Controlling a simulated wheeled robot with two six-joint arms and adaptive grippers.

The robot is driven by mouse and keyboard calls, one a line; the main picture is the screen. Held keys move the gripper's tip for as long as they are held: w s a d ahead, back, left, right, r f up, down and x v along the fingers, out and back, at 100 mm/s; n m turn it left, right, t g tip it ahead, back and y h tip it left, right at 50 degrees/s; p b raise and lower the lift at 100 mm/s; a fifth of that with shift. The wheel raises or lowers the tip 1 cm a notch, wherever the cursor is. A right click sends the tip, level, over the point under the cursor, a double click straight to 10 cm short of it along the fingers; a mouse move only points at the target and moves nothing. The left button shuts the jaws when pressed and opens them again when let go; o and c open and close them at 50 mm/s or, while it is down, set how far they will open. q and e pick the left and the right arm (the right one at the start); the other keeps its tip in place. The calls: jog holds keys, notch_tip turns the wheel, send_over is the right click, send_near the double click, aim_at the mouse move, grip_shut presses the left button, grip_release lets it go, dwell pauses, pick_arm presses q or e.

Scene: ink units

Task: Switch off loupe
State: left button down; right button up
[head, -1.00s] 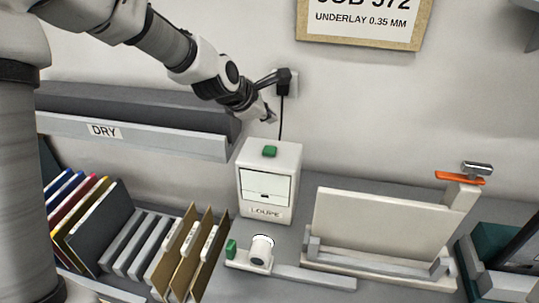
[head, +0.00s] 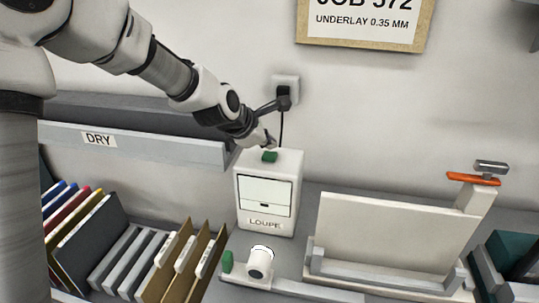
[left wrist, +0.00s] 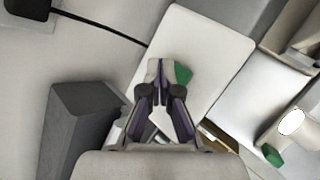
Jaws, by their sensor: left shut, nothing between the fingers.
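The loupe (head: 266,207) is a white box with a LOUPE label and a pale front panel, standing on the bench against the wall. A green button (head: 269,157) is on its top; it also shows in the left wrist view (left wrist: 184,74). My left gripper (head: 268,144) is shut and empty, its tips at the button. In the left wrist view the closed fingertips (left wrist: 160,72) lie right beside the button and partly cover it. I cannot tell whether they touch it. My right gripper is not in view.
A grey shelf marked DRY (head: 135,142) is left of the loupe. Folders (head: 180,262) stand at lower left. A small white device (head: 259,262) with a green part lies in front. A pale board (head: 383,243) stands at right. A wall socket (head: 285,88) with a cable is behind.

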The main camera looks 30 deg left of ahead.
aim_at(268, 155)
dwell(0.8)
pick_arm(q)
jog(key=shift+f+b, duration=0.4)
jog(key=shift+f, duration=0.05)
jog(key=shift+f+b, duration=0.5)
dwell(0.6)
jog(key=shift+r+p, duration=0.95)
jog(key=shift+p, duration=0.05)
notch_tip(268, 155, up, 5)
jog(key=p, duration=0.5)
